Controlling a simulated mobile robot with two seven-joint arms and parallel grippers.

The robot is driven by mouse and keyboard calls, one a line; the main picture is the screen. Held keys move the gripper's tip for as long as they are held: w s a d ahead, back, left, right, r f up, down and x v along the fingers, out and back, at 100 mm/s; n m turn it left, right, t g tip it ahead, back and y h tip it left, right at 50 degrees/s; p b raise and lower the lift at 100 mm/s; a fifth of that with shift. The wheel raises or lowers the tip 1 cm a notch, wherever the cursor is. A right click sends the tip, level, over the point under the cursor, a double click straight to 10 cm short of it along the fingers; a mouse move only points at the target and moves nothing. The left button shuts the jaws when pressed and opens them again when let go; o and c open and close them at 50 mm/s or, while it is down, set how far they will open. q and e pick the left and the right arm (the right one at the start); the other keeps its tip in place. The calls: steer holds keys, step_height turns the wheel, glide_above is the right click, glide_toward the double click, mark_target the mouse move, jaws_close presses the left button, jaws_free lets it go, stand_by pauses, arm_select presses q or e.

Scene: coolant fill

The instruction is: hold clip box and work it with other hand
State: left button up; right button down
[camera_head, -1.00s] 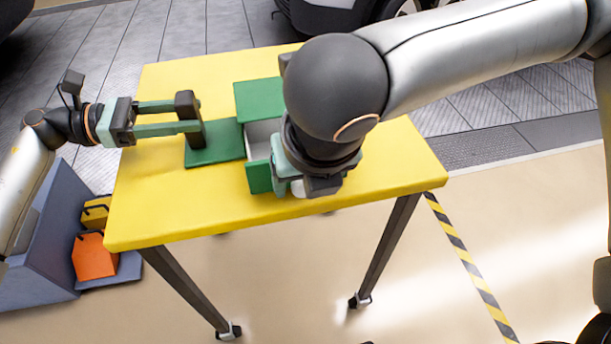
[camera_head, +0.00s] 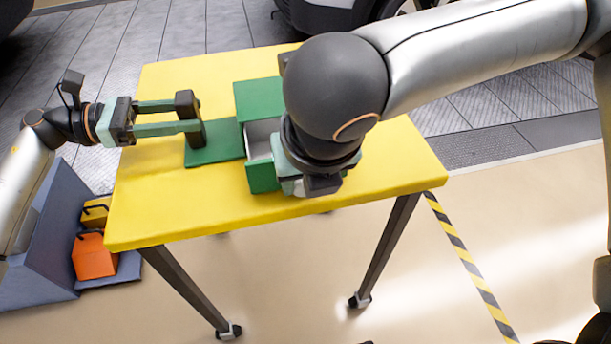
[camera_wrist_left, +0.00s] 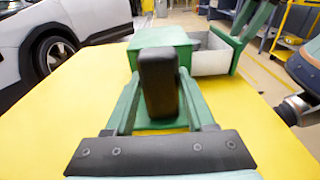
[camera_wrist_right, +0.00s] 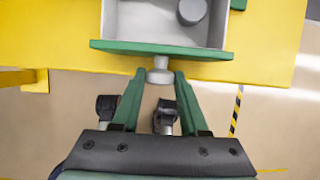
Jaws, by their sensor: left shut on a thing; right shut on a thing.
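The clip box is a green box (camera_head: 259,100) on a green base plate (camera_head: 214,153), with a dark upright post (camera_head: 187,104) at the plate's left end. Its pale grey drawer (camera_wrist_right: 117,22) stands open, with a green front (camera_wrist_right: 160,49). A dark grey round piece (camera_wrist_right: 191,11) lies inside the drawer. My left gripper (camera_wrist_left: 158,88) is shut on the post, one finger on each side. My right gripper (camera_wrist_right: 158,80) is shut on the light grey knob (camera_wrist_right: 160,69) of the drawer front. In the head view, my right arm hides the knob and part of the drawer.
The yellow table (camera_head: 390,160) has free room in front of the box and at its right end. A blue-grey stand (camera_head: 55,235) with an orange box (camera_head: 95,257) and a yellow box (camera_head: 97,212) is at left. A car stands behind the table.

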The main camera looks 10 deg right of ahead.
stand_by(0.6)
steer(key=w, duration=0.8)
steer(key=shift+w, duration=0.2)
steer(key=shift+c, duration=2.2)
jaws_free()
steer(key=shift+s, duration=0.1)
steer(key=v, duration=1.2)
arm_select(q)
steer(key=o, duration=1.3)
